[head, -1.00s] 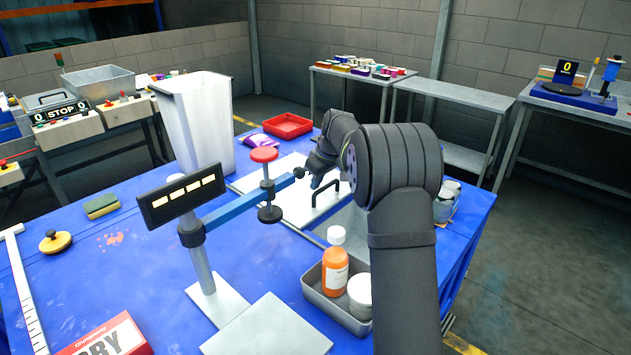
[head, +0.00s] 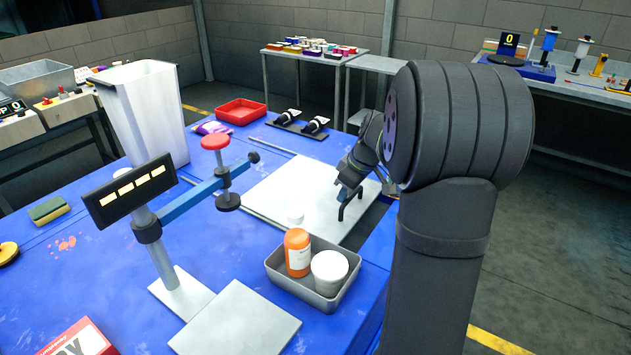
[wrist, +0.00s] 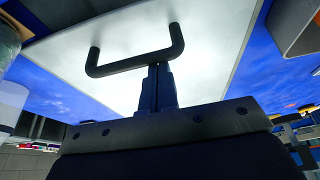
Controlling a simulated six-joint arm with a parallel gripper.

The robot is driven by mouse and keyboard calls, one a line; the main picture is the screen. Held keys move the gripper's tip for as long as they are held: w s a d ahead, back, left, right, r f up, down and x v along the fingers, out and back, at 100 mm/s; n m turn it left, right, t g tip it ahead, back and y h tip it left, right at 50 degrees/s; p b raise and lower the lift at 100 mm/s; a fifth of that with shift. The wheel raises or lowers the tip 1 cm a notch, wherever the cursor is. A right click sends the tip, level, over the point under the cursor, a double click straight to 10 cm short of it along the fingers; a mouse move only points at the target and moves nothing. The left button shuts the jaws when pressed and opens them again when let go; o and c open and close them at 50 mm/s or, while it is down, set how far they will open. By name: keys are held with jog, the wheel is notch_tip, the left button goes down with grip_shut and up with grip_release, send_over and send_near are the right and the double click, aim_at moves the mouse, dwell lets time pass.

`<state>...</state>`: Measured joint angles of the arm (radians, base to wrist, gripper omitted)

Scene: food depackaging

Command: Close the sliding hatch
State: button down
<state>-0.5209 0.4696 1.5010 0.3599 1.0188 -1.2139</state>
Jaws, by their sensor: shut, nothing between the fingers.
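The sliding hatch is a flat white panel (head: 285,190) in the blue table top, with a black U-shaped handle (head: 352,206) near its right end. A strip of dark opening (head: 372,218) shows beyond the panel's right edge. My gripper (head: 343,194) is at the handle, low over the panel, partly hidden by my arm. In the wrist view the shut fingers (wrist: 158,82) stand against or right beside the middle of the handle bar (wrist: 125,66). They are empty and do not enclose the bar. The panel (wrist: 140,35) fills the background there.
A grey tray (head: 278,268) with an orange bottle (head: 298,255) and a white tub (head: 329,268) stands in front of the hatch. A blue-armed stand (head: 190,200) is at the left. A red tray (head: 240,112) and a black rack (head: 298,128) lie behind.

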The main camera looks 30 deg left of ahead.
jog(key=d, duration=0.7)
jog(key=a, duration=0.4)
jog(key=shift+a+r, duration=0.15)
jog(key=shift+r, duration=0.25)
jog(key=v, duration=1)
jog(key=shift+f, duration=0.1)
